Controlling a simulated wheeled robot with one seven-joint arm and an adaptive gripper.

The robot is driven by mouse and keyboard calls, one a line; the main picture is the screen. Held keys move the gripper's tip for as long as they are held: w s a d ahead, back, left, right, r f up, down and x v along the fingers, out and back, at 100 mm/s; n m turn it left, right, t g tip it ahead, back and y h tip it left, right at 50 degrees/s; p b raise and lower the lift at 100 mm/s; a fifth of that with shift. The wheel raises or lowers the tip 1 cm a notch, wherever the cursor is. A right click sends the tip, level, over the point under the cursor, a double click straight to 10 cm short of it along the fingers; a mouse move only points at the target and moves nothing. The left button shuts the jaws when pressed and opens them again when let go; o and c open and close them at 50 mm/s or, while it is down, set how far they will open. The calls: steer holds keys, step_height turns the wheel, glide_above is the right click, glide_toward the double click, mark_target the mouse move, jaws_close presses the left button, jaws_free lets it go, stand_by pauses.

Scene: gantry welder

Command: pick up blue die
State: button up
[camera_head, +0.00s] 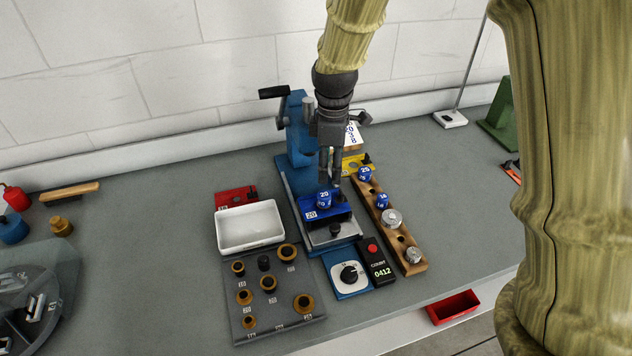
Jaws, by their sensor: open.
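The blue die (340,212) is a blue block marked 20 on the bed of the small blue press (299,150). A short blue cylinder (324,200), also marked 20, appears to stand on its top. My gripper (331,178) points down just above and behind this cylinder, in front of the press column. Its fingers are apart with nothing seen between them. Whether a fingertip touches the cylinder or the die cannot be told. My gripper and wrist hide part of the press.
A wooden rack (404,240) with blue and metal cylinders stands close right. A red die (237,198), a white tray (249,226) and a board of brass parts (284,309) lie left. A dial box (349,274) and counter (379,264) stand in front.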

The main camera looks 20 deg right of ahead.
mark_target(324, 194)
steer(key=shift+f, duration=0.1)
steer(key=shift+s+a+f, duration=0.1)
steer(key=shift+s+f, duration=0.1)
steer(key=shift+f, duration=0.1)
step_height(324, 194, down, 5)
steer(key=shift+w+a+r+p, duration=0.1)
steer(key=shift+a+r+p, duration=0.1)
steer(key=shift+p, duration=0.6)
steer(key=shift+s+a+f+p, duration=0.2)
steer(key=shift+s+f+p, duration=0.05)
steer(key=shift+s+p, duration=0.15)
steer(key=f, duration=0.1)
steer(key=w+f+p, duration=0.1)
steer(key=f, duration=0.1)
steer(key=shift+a, duration=0.2)
steer(key=shift+f, duration=0.35)
steer(key=shift+s, duration=0.25)
steer(key=shift+w+f, duration=0.1)
steer(key=shift+f, duration=0.05)
jaws_close()
